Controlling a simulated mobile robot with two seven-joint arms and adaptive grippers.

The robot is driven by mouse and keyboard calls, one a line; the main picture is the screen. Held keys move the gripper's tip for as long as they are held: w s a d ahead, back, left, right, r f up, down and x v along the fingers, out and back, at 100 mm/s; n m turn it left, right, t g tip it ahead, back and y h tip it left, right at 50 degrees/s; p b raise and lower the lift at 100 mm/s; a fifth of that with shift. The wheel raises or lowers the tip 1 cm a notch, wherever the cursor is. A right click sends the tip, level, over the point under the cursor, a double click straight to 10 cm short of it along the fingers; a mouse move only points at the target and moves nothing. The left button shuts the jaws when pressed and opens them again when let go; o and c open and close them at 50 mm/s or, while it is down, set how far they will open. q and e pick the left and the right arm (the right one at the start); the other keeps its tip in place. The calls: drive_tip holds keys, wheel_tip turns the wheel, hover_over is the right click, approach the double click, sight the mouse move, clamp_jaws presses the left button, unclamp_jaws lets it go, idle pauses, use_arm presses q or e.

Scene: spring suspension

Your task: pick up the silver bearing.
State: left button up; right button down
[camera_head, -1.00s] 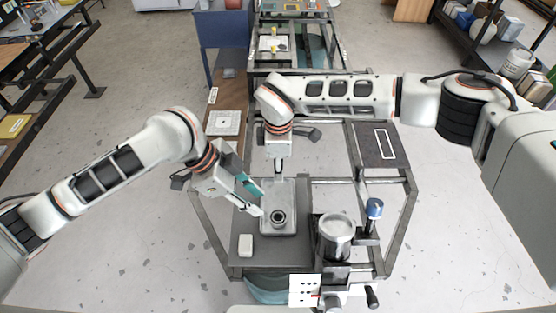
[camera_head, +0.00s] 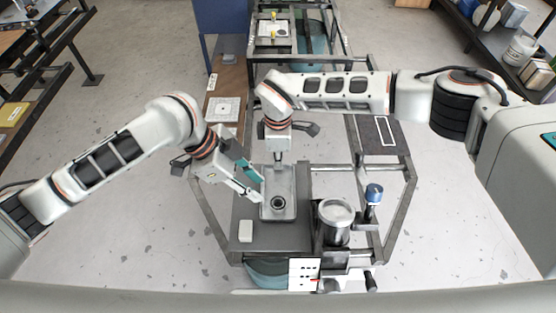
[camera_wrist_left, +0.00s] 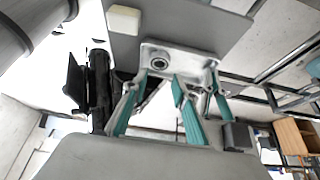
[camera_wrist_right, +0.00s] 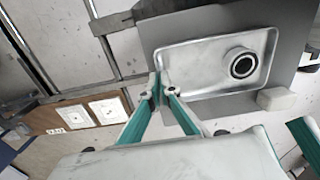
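The silver bearing (camera_head: 278,203) is a short ring with a dark centre, lying in a shallow grey tray (camera_head: 266,214) on the cart top. The left wrist view shows the bearing (camera_wrist_left: 160,63) just beyond my fingertips; the right wrist view shows it (camera_wrist_right: 241,64) near the tray's right end. My left gripper (camera_head: 260,188) is open and empty, just left of the tray, fingers pointing toward the bearing without visible contact. My right gripper (camera_wrist_right: 163,90) is closed across the tray's rim at the end away from the bearing.
A small white block (camera_head: 246,231) sits left of the tray's near end. A metal canister (camera_head: 334,222) and a blue-capped part (camera_head: 373,194) stand to the right. A spotted white card (camera_head: 304,273) is at the front.

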use_arm(q)
drive_tip(key=shift+o, duration=1.3)
wheel_tip(320, 180, up, 4)
drive_tip(key=n+y, duration=0.6)
drive_tip(key=n, duration=1.4)
hover_over(278, 203)
drive_tip(key=f, duration=0.6)
drive_tip(key=shift+w+a+f, duration=0.1)
drive_tip(key=shift+w+f, duration=0.1)
drive_tip(key=shift+f, duration=0.2)
drive_tip(key=shift+s+f, duration=0.2)
drive_tip(key=shift+f, duration=2.4)
drive_tip(key=c, duration=0.8)
